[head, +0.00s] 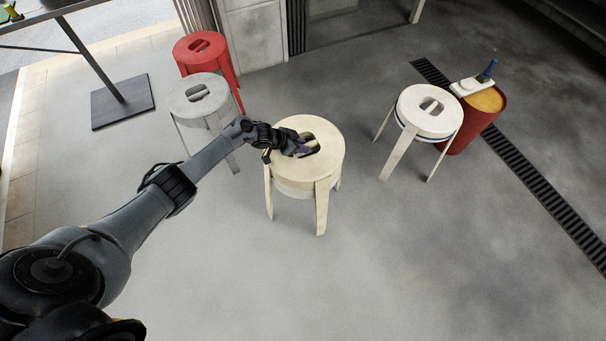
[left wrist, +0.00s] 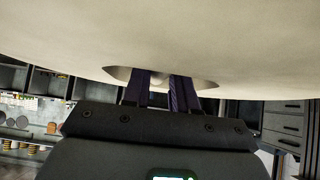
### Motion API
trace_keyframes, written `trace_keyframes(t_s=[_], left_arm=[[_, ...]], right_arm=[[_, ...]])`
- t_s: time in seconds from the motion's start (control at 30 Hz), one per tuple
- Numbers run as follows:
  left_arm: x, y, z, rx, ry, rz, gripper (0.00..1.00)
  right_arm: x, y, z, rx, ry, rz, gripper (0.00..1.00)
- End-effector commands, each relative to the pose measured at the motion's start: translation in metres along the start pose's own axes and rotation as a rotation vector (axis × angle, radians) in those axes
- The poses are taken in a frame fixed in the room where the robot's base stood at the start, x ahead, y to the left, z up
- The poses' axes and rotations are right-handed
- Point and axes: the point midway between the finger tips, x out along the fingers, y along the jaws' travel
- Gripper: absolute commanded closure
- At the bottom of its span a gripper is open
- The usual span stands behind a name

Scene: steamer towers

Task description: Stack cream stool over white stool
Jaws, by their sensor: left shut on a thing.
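The cream stool (head: 328,163) stands upright in the middle of the head view, with a handle slot in its round seat. My left gripper (head: 305,147) reaches in from the left and is shut on the seat at the slot. In the left wrist view the purple fingers (left wrist: 163,88) go into the slot of the cream seat (left wrist: 200,35). I cannot tell whether the legs touch the floor. The white stool (head: 420,120), with a dark band under its seat, stands upright to the right, apart from the cream one. My right gripper is not in view.
A grey stool (head: 188,104) and a red stool (head: 187,53) stand behind on the left. A dark floor grate (head: 545,192) runs along the right. Floor between cream and white stools is clear.

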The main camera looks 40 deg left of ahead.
Motion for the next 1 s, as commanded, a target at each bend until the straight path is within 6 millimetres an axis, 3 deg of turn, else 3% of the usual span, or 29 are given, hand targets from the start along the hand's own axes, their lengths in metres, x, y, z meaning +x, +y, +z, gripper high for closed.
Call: trace_keyframes(t_s=[0.47,0.5,0.7,1.0], left_arm=[[0.0019,-0.0009,-0.0008,0.001,0.006,-0.001,1.00],[0.0019,-0.0009,-0.0007,0.001,0.006,-0.001,0.72],[0.0021,-0.0006,0.0007,0.000,0.003,-0.001,0.43],[0.0030,0.0006,0.0047,-0.001,-0.004,0.001,0.43]], right_arm=[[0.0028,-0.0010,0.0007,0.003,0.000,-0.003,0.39],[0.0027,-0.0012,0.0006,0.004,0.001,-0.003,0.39],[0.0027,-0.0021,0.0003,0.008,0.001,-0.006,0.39],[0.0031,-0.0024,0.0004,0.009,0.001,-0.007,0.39]])
